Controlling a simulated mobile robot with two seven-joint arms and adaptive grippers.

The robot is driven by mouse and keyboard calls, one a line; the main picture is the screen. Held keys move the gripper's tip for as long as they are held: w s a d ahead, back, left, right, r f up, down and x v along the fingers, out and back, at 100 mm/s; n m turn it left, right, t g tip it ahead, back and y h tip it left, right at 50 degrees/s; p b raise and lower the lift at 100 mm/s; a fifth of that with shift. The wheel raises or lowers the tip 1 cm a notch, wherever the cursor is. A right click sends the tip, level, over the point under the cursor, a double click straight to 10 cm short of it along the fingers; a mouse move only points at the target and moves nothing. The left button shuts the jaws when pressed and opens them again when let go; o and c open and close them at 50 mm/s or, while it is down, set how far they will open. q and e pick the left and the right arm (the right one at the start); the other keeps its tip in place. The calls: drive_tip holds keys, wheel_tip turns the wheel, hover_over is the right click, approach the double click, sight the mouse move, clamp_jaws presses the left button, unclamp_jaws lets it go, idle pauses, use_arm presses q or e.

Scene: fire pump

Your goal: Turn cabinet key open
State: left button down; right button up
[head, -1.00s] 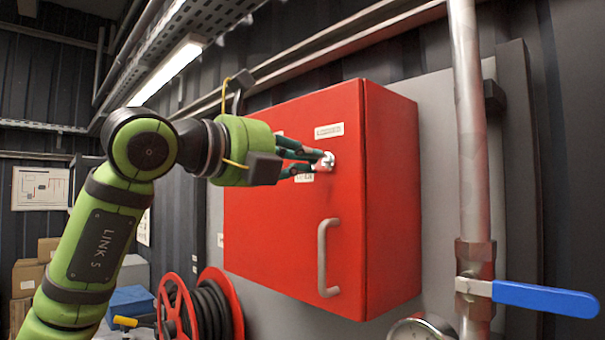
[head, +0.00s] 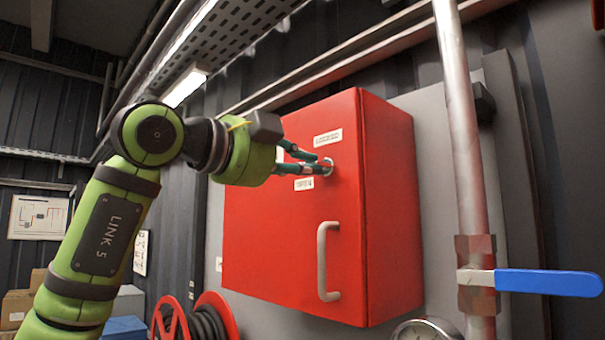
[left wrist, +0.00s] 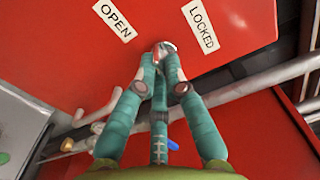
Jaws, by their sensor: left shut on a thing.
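The red cabinet (head: 292,220) is on the grey wall panel, its door shut, with a pale handle (head: 322,262) low on the door. The metal key and lock (head: 329,163) sit high on the door. My left gripper (head: 322,167) reaches in from the left and its teal fingers are shut on the key. In the left wrist view the fingers (left wrist: 160,62) close around the key (left wrist: 165,47), mostly hiding it. An OPEN label (left wrist: 113,20) and a LOCKED label (left wrist: 201,27) are on the door near it. My right gripper does not show.
A vertical pipe (head: 463,140) with a blue lever valve (head: 548,282) stands right of the cabinet. A gauge (head: 426,331) is below it. A red hose reel (head: 212,313) is at lower left. A cable tray (head: 240,50) runs overhead.

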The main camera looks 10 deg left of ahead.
use_arm(q)
drive_tip(key=shift+n, duration=0.6)
drive_tip(key=c, duration=1.3)
unclamp_jaws()
drive_tip(key=shift+s+a, duration=0.1)
drive_tip(key=v, duration=1.2)
